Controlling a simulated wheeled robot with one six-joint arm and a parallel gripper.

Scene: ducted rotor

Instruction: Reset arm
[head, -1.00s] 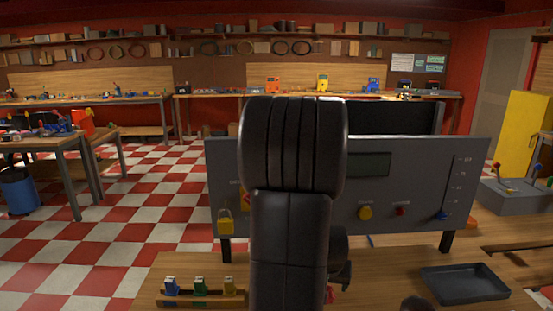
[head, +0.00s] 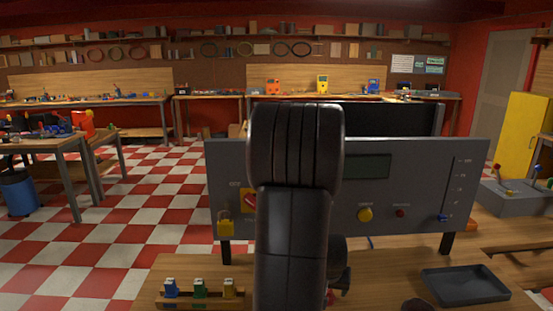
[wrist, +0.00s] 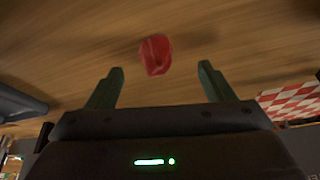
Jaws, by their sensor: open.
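My gripper (wrist: 161,82) is open in the wrist view, its two green fingers apart with nothing held between them. A red object (wrist: 155,55) shows on the wooden surface just beyond the fingertips; its exact shape is blurred. In the head view, my dark arm stands upright in front of the grey control panel (head: 420,165) and hides its middle. The gripper end is mostly hidden behind the arm, low over the bench (head: 390,285).
A rack with blue, green and yellow pieces (head: 199,290) sits front left. A black tray (head: 465,286) lies at right.

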